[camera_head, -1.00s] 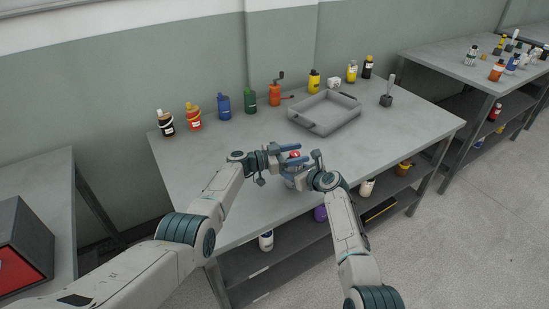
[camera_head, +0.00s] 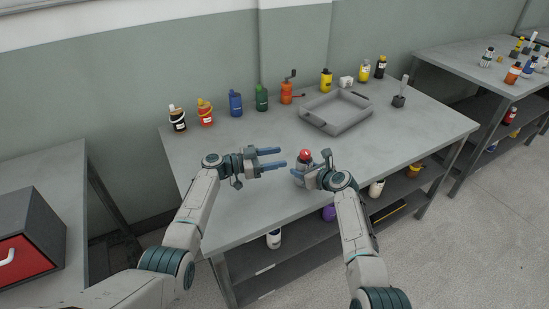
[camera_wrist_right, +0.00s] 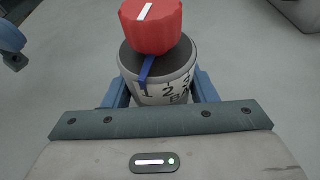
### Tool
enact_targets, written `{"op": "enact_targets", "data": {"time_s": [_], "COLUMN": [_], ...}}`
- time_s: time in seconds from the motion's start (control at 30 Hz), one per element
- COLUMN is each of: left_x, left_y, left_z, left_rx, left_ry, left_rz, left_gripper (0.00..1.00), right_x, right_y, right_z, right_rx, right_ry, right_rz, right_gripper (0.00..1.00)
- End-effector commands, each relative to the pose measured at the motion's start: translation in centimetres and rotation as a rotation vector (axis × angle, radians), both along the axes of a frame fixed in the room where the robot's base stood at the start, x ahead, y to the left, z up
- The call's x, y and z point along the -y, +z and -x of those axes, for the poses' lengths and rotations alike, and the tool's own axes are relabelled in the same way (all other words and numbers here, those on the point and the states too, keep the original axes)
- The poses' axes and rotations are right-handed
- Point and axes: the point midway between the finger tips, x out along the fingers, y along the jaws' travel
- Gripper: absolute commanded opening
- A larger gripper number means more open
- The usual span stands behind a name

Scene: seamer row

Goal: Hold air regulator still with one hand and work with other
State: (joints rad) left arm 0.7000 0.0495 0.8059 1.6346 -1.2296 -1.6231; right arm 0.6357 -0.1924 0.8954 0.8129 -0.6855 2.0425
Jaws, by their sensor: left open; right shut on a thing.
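The air regulator (camera_head: 303,170) stands upright near the front edge of the table. It is a grey cylinder with a dark top, a red knob and a blue pointer. In the right wrist view its body (camera_wrist_right: 160,92) carries black numerals, and its red knob (camera_wrist_right: 152,27) has a white mark on top. My right gripper (camera_head: 312,178) is shut on the regulator's body. My left gripper (camera_head: 275,158) is open and empty, to the left of the regulator and apart from it. Its tips point right, towards the regulator.
A grey tray (camera_head: 335,125) lies at the back right of the table (camera_head: 245,205). A brush in a dark holder (camera_head: 399,99) stands right of the tray. The table left of my left gripper is clear.

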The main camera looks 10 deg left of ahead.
Motion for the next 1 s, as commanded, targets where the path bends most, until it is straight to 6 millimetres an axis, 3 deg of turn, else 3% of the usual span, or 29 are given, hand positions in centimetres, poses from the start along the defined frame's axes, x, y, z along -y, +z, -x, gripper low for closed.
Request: {"op": "enact_targets", "data": {"time_s": [0.1, 0.13, 0.27, 0.67, 1.0], "left_x": [0.0, 0.0, 0.0, 0.0, 0.0], "left_y": [0.0, 0.0, 0.0, 0.0, 0.0], "left_z": [0.0, 0.0, 0.0, 0.0, 0.0], "left_rx": [0.000, 0.000, 0.000, 0.000, 0.000], "left_ry": [0.000, 0.000, 0.000, 0.000, 0.000], "left_rz": [0.000, 0.000, 0.000, 0.000, 0.000], "left_gripper": [0.54, 0.54, 0.54, 0.54, 0.54], "right_x": [0.1, 0.1, 0.0, 0.3, 3.1], "right_y": [-0.1, -0.1, -0.1, 0.1, 1.7], "right_z": [0.0, 0.0, 0.0, 0.3, 3.5], "right_rx": [-0.002, -0.002, -0.001, 0.000, 0.001], "right_ry": [0.000, 0.000, 0.000, 0.000, -0.001], "right_rz": [0.001, 0.001, 0.001, 0.000, 0.001], "right_gripper": [0.26, 0.54, 0.77, 0.77, 0.77]}}
